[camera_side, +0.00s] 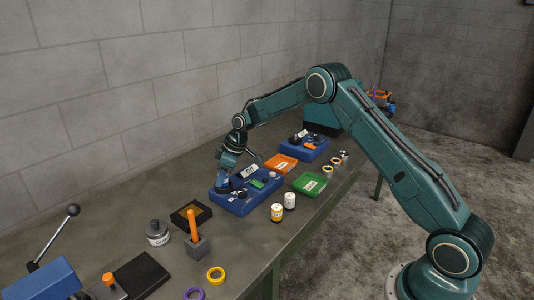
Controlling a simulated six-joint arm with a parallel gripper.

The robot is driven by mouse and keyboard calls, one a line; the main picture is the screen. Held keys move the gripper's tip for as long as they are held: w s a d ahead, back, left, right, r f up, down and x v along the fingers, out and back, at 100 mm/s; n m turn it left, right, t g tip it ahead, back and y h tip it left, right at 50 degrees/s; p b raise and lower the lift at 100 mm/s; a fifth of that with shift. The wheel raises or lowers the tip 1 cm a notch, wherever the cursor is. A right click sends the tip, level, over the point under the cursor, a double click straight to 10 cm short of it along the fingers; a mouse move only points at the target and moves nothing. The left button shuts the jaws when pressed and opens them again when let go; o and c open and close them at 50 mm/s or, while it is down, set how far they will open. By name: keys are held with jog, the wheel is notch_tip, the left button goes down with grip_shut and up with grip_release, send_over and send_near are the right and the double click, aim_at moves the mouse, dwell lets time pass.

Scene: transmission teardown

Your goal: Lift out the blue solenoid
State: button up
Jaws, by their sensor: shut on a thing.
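My gripper (224,178) points down at the left end of a blue transmission housing (242,207) on the bench. It is shut on the blue solenoid (222,184), a small blue part that is mostly covered by the fingers. I cannot tell whether the solenoid is still seated in the housing or slightly raised. Other small parts, a white-labelled one and a green one, sit on the housing's top to the right of the gripper.
A green tray (309,184) and an orange tray (281,163) lie right of the housing, with a second blue housing (305,149) behind. Two white-topped cans (277,213) stand in front. An orange-handled tool (194,226) stands upright at left, near a grey canister (158,234).

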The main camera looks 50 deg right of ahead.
jog(key=shift+r, duration=0.1)
notch_tip(320, 180, up, 20)
dwell(0.9)
dwell(0.5)
